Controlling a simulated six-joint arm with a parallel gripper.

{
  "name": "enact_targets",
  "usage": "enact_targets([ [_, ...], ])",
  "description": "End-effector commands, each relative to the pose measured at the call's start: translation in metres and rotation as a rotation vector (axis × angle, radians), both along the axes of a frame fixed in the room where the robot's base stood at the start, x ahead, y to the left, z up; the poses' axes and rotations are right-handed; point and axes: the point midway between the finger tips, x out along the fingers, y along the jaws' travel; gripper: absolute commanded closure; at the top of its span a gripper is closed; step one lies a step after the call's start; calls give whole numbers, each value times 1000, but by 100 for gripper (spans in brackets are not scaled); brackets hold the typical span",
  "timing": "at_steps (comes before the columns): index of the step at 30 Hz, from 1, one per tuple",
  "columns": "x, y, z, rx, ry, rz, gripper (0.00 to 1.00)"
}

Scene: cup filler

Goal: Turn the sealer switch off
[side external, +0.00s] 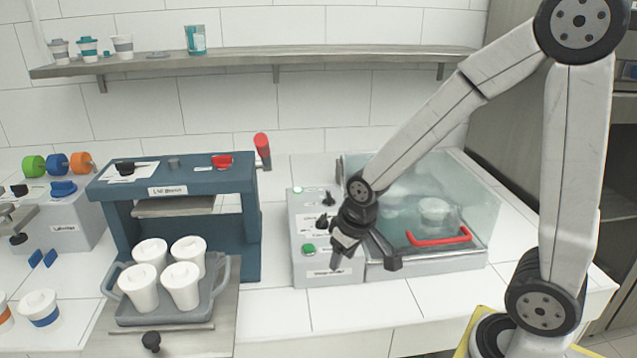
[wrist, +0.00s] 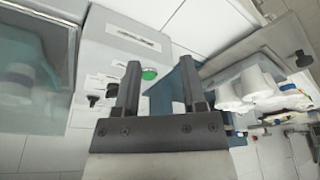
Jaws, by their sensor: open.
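The grey machine (side external: 327,265) with the clear cover stands at centre right; its printed labels are too small to read, so I cannot tell which control is the sealer switch. My gripper (side external: 364,264) is open and empty, over the panel's right front. In the wrist view, the front green button (wrist: 149,74) shows between the fingers of my gripper (wrist: 160,66), apart from both. A black knob (wrist: 93,100) shows left of the fingers.
The clear cover (side external: 470,205) with a red handle (side external: 440,238) is close to my gripper's right. A blue press (side external: 250,215) stands left, with white cups (side external: 150,252) on a grey tray (side external: 222,283). The counter in front (side external: 350,302) is clear.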

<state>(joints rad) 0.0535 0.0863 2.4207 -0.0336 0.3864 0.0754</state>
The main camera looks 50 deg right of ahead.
Motion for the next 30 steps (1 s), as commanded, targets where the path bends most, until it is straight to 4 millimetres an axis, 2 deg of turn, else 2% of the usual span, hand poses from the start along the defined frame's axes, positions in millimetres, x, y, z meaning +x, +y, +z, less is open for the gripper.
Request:
enact_targets([
  [1, 14, -8, 2, -1, -5, -31, 47],
  [9, 85, -60, 12, -12, -38, -221, 47],
  [18, 149, -135, 18, -31, -80, -441, 47],
  [24, 179, -188, 20, -47, -109, -580, 47],
  [30, 192, -221, 20, -59, -128, -666, 47],
])
